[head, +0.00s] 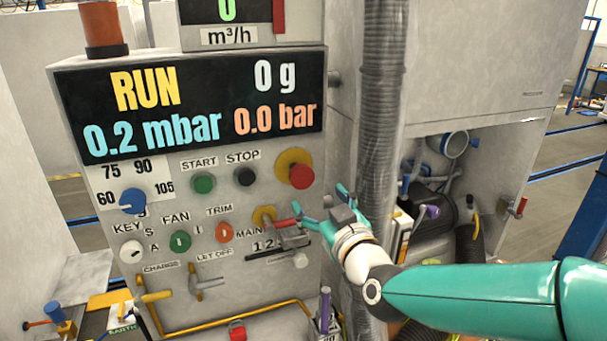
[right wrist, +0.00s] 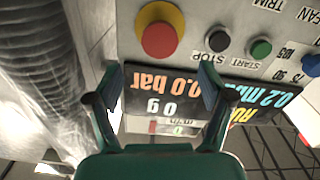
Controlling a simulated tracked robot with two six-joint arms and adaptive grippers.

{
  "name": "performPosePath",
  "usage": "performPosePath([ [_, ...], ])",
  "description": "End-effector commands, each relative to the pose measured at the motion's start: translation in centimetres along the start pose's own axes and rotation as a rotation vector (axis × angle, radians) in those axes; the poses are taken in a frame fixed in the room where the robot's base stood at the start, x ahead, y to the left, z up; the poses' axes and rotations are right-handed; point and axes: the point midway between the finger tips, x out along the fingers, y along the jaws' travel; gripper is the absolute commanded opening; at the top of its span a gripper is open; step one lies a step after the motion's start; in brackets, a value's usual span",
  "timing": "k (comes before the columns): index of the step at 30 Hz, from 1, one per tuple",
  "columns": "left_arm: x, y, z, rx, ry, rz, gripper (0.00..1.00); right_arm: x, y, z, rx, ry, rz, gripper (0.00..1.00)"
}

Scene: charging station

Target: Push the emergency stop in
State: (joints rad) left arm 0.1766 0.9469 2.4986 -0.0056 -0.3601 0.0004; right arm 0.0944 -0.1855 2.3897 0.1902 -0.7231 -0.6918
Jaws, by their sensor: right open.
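The emergency stop (head: 301,176) is a red round button on a yellow disc, at the right of the grey panel (head: 215,270). In the head view my right gripper (head: 320,203) is just below and to the right of it, with its fingers spread and empty. In the right wrist view, which shows the panel upside down, the emergency stop (right wrist: 159,40) lies beyond the open fingertips (right wrist: 168,72). No contact with it shows. The button's red cap appears to stand out from the disc. My left gripper is not in view.
The red main switch (head: 283,223) on its yellow base sits just left of my right fingers. A black STOP button (head: 244,176) and green START button (head: 203,183) are left of the emergency stop. A ribbed grey hose (head: 382,100) runs vertically to the right of the panel.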

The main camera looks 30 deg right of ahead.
Motion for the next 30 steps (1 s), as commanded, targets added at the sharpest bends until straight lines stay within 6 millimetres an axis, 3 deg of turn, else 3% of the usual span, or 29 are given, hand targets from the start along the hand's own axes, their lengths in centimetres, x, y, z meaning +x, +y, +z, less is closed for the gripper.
performPosePath([
  [9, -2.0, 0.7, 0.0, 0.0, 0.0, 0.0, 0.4, 6.8, 0.1, -0.2, 0.001, -0.003, 0.0, 0.8],
  [15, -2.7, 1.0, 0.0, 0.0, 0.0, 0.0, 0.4, 9.4, 0.1, -0.1, 0.0, -0.001, 0.001, 0.8],
  [28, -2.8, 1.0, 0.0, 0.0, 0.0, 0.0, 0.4, 10.3, 0.1, 0.0, 0.001, 0.0, 0.001, 0.8],
  [30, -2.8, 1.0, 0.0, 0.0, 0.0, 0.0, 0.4, 10.3, 0.1, 0.0, 0.001, 0.0, 0.001, 0.7],
])
